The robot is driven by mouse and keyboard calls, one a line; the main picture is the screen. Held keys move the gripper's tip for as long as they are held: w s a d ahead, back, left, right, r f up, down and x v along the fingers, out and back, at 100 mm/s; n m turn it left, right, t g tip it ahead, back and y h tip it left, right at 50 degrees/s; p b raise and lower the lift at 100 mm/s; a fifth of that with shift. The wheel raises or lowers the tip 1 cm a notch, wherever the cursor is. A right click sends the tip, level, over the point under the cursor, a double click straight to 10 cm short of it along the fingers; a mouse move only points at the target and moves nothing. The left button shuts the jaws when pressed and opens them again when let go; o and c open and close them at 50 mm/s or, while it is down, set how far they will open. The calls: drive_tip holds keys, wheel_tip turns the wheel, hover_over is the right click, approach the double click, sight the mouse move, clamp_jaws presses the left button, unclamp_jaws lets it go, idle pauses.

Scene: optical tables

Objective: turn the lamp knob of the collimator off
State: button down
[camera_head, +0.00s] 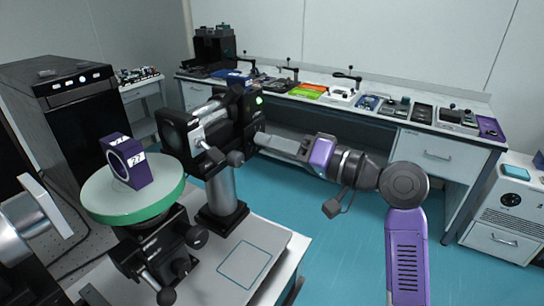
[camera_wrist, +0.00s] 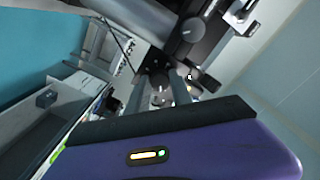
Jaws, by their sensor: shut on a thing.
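The collimator (camera_head: 246,112) is a black housing on the post-mounted instrument in the middle of the head view. A small green light glows on its upper right side. My gripper (camera_head: 260,138) reaches in from the right, with its fingertips against the lower right side of the housing. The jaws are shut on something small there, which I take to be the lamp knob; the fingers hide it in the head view. In the wrist view my gripper (camera_wrist: 162,92) points at dark parts of the instrument, and the gripped part is too small and dark to make out clearly.
A round green-rimmed platform (camera_head: 110,215) bearing a purple block (camera_head: 128,165) stands at the left. A silver post (camera_head: 222,190) supports the instrument. A bench (camera_head: 425,150) with several small devices runs along the back. The blue floor (camera_head: 340,240) is open at the right.

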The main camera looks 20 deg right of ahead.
drive_tip(key=n+b, duration=1)
drive_tip(key=n, duration=0.1)
drive_tip(key=shift+d+f, duration=0.1)
drive_tip(key=shift+f, duration=0.2)
drive_tip(key=shift+r+n, duration=0.1)
drive_tip(key=shift+n, duration=0.2)
drive_tip(key=c, duration=1.1)
unclamp_jaws()
drive_tip(key=shift+r, duration=0.1)
drive_tip(key=shift+v, duration=3.85)
